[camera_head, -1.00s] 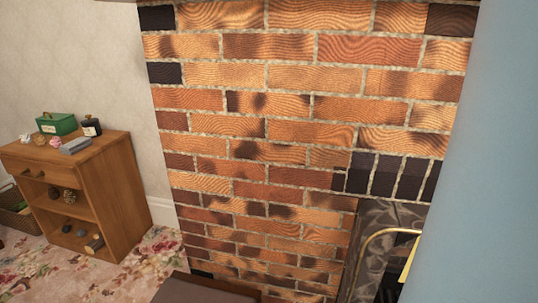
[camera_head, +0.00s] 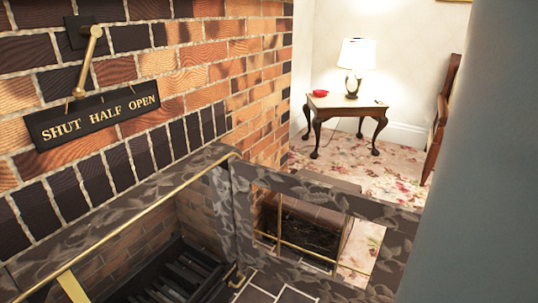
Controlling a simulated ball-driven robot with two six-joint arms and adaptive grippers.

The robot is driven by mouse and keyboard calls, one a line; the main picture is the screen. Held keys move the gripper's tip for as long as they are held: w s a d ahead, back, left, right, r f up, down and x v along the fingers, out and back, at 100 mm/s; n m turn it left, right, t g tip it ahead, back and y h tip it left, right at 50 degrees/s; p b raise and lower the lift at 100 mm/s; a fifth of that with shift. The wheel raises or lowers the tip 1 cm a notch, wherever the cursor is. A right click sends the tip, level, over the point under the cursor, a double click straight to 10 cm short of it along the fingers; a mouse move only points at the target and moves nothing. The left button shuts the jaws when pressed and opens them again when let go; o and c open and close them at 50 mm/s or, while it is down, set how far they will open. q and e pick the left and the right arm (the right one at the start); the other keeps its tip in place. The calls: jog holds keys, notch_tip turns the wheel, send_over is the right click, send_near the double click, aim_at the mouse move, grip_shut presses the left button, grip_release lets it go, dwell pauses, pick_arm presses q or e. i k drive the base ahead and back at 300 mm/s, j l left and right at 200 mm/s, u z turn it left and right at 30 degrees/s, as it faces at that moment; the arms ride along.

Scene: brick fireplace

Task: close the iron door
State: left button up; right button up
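A dark, leaf-patterned frame (camera_head: 320,197) with a large opening and thin brass bars stands out from the right side of the fireplace. A similar dark surround (camera_head: 85,232) edges the fireplace opening at the left. Inside is a black barred grate (camera_head: 185,275), with a small dark hook-shaped piece (camera_head: 238,276) at its right. I cannot tell for certain which part is the iron door or how far it stands open; the bottom is cut off. Neither of my grippers is in view.
A black sign (camera_head: 92,121) reads SHUT HALF OPEN below a brass lever (camera_head: 88,62). A curved brass rail (camera_head: 130,215) crosses before the fireplace. A small table (camera_head: 345,104) with a lamp (camera_head: 355,58) stands behind on floral carpet. A blue-grey shape blocks the right edge.

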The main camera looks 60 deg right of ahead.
aim_at(319, 230)
jog(key=l+z, duration=0.15)
jog(key=z, duration=0.2)
jog(key=k+l+z, duration=0.1)
jog(key=z, duration=0.25)
jog(key=l+z, duration=0.2)
jog(key=z, duration=0.15)
jog(key=l+u, duration=0.1)
jog(key=l, duration=0.7)
jog(key=k+l, duration=0.1)
jog(key=l, duration=0.75)
jog(key=u, duration=0.05)
